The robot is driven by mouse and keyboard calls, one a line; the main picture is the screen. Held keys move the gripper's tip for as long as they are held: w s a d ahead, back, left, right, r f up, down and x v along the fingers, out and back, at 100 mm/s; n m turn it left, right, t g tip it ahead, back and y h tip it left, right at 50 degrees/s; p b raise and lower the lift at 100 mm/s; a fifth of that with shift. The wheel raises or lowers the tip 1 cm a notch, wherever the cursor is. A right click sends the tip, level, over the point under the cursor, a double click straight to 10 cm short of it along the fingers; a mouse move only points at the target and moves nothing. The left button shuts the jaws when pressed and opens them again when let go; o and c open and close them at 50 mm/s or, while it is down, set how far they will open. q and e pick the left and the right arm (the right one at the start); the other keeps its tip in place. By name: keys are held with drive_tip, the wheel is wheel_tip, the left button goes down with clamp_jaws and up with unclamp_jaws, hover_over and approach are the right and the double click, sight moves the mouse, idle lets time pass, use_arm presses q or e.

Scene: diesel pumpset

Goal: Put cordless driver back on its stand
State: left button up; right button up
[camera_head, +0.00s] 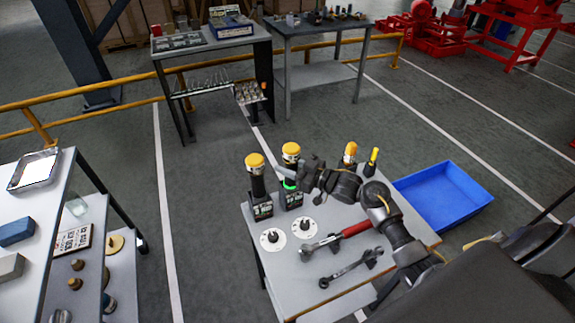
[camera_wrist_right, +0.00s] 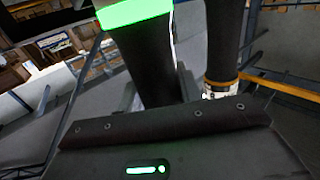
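A cordless driver (camera_head: 291,150) with a yellow top and black body stands upright at its black stand (camera_head: 291,200) on the small grey table. A green band shows low on it, just above the stand. I cannot tell whether it is fully seated. My right gripper (camera_head: 285,173) is at its body. In the right wrist view the black body (camera_wrist_right: 150,65) with the green band (camera_wrist_right: 135,12) fills the space between my fingers, which look flush against both sides. A second yellow-topped driver (camera_head: 256,172) stands on its own stand (camera_head: 262,210) to the left. My left gripper is not in view.
Two white dials (camera_head: 272,240), a red-handled wrench (camera_head: 340,238) and another wrench (camera_head: 345,270) lie on the small table (camera_head: 290,290). Another yellow-topped tool (camera_head: 350,150) is right of my gripper. A blue bin (camera_head: 445,195) lies on the floor to the right.

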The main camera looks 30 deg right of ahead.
drive_tip(key=o, duration=0.5)
drive_tip(key=shift+s+f, duration=0.1)
drive_tip(key=shift+s, duration=0.05)
drive_tip(key=b+v, duration=0.2)
drive_tip(key=v, duration=0.8)
drive_tip(key=shift+s+d, duration=0.2)
drive_tip(key=shift+r, duration=0.2)
